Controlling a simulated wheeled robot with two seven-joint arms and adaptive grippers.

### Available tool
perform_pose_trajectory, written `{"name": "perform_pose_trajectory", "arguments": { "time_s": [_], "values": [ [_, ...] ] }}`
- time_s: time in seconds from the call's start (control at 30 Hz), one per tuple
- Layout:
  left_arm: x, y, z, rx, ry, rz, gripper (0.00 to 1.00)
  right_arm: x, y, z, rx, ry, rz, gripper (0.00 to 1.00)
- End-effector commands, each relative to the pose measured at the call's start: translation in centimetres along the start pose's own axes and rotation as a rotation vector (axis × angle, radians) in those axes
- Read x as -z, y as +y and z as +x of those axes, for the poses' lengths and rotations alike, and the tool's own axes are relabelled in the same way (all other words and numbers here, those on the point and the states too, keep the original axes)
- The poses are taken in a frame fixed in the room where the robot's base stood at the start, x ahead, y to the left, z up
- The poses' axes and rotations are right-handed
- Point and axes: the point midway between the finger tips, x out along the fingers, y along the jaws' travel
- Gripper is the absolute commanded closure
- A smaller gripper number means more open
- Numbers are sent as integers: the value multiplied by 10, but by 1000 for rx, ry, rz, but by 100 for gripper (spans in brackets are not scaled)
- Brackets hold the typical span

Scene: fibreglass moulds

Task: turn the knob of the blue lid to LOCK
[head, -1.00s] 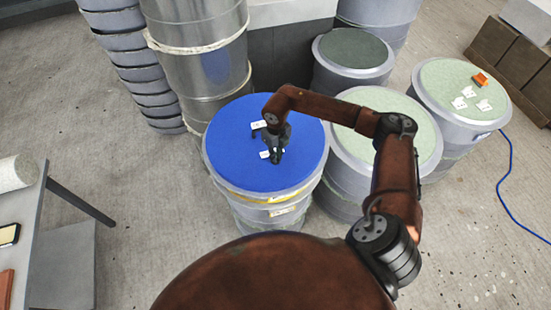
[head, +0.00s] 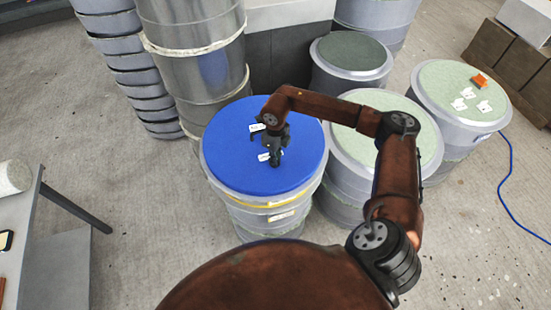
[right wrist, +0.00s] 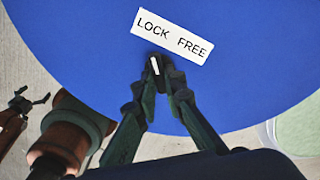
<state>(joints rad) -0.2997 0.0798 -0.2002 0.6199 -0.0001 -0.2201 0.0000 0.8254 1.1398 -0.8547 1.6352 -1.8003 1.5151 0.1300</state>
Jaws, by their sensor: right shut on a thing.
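The blue lid (head: 225,160) lies on a grey drum. Its small black knob with a white mark (right wrist: 154,66) stands upright between the fingertips of my right gripper (right wrist: 158,80). In the head view this gripper (head: 276,161) points down at the lid, shut on the knob, which it hides there. A white label (right wrist: 172,36) beside the knob reads LOCK on the left and FREE on the right. The white mark points towards the LOCK side. A second white label (head: 257,127) lies farther back on the lid. A gripper, probably my left (right wrist: 34,100), shows small at the wrist view's edge.
Light green drums (head: 345,150) stand close on the right; the farther one (head: 440,85) bears an orange piece and white labels. Tall metal drums (head: 200,70) stand behind left. A grey table (head: 25,230) is at the left edge. Floor between table and drum is clear.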

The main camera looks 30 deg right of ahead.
Motion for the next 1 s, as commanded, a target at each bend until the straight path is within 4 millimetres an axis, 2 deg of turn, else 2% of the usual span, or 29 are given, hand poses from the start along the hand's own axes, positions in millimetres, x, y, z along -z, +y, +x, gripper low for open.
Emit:
{"name": "perform_pose_trajectory", "arguments": {
  "time_s": [0.07,0.1,0.33,0.67,0.83,1.0],
  "values": [
    [0,0,0,0,0,0,0,-1,0,-1,0,-3,1,100],
    [0,0,0,0,0,0,0,-1,0,-1,1,-3,1,90],
    [0,0,0,0,0,0,0,0,0,-1,0,-2,1,74],
    [-2,-2,0,1,-1,-1,0,0,0,-2,0,-1,1,72],
    [-1,-1,0,1,-1,-1,0,-1,-1,-22,2,-4,0,72],
    [0,0,0,0,0,0,0,-1,-1,-59,3,-5,0,72]
  ]
}}
